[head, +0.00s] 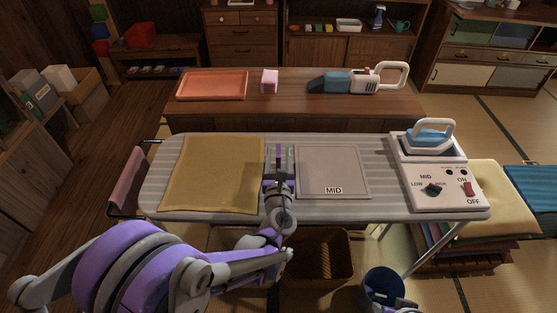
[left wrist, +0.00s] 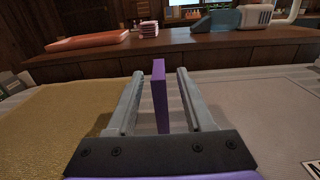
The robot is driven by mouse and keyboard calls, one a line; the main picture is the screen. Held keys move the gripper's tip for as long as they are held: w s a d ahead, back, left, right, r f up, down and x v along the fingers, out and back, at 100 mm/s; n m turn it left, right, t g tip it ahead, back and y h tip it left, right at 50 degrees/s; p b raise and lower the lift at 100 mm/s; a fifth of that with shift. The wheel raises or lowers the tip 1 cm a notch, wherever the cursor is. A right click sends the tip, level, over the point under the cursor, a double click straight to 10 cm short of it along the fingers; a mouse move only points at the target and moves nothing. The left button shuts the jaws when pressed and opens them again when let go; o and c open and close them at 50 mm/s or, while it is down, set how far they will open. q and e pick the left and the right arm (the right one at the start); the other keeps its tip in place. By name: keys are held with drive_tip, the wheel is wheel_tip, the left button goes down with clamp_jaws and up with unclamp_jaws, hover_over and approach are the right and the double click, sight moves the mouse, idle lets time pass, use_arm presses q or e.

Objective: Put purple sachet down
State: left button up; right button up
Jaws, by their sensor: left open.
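The purple sachet (left wrist: 159,96) is a thin, upright slab in the left wrist view. It stands between the two fingers of my left gripper (left wrist: 160,102), with a gap showing on each side. My left gripper is open, and it also shows in the head view (head: 279,162), low over the ironing board (head: 375,208) between the yellow cloth and the grey pad. In the head view the sachet is mostly hidden between the fingers. I cannot tell whether its lower edge touches the board. A small part of my right arm shows at the bottom right.
A yellow cloth (head: 215,175) lies left of the gripper, a grey pad (head: 333,170) marked MID right of it. An iron (head: 430,137) stands at the board's right end. Behind, a low table holds an orange tray (head: 212,86), pink stack (head: 269,81) and handheld vacuum (head: 345,82).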

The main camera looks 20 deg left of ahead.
use_arm(q)
clamp_jaws()
idle(0.3)
wheel_tip(320, 180, up, 10)
drive_tip(key=p, duration=0.3)
wheel_tip(320, 180, up, 6)
drive_tip(key=a+p, duration=0.1)
drive_tip(key=p, duration=1.5)
drive_tip(key=shift+s+r, duration=0.2)
drive_tip(key=shift+s, duration=0.1)
use_arm(e)
drive_tip(key=w+r, duration=0.3)
drive_tip(key=r, duration=0.8)
drive_tip(key=w+r+t, duration=0.1)
drive_tip(key=w+r, duration=0.2)
drive_tip(key=r, duration=0.9)
drive_tip(key=shift+r+t, duration=0.25)
drive_tip(key=shift+t, duration=0.05)
